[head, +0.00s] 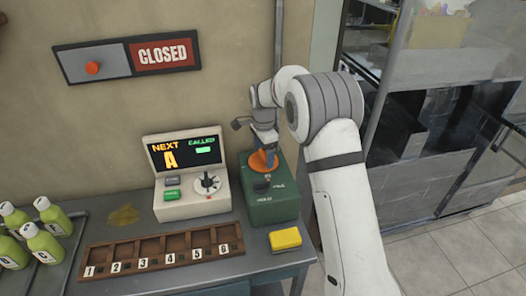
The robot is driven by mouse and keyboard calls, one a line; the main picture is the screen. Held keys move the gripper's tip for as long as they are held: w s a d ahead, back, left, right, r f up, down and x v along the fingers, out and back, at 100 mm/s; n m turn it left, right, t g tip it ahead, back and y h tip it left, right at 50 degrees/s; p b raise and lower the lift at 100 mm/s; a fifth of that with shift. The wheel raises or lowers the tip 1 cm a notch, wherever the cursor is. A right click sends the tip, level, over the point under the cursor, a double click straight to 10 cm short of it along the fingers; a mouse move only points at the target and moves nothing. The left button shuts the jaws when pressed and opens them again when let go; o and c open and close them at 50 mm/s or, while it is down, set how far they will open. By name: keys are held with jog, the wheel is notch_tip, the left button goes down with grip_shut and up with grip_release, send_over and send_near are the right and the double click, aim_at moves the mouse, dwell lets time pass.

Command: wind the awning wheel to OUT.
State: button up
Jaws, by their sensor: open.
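No awning wheel and no OUT mark can be made out in the head view. My gripper (264,146) is open and points down at the green box (270,203) on the right of the counter. Its fingers are small and partly hidden, just above or beside an orange part (262,162) on top of that box. I cannot tell whether they touch it. A thin grey vertical pole (279,35) runs down the wall behind my arm; its lower end is hidden.
A NEXT/CALLED console (188,178) stands left of the green box. A numbered wooden rack (165,250), a yellow sponge (285,239) and green bottles (42,245) are on the counter (233,268).

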jog(key=shift+c, duration=0.2)
jog(key=c, duration=0.9)
jog(key=shift+c, duration=0.2)
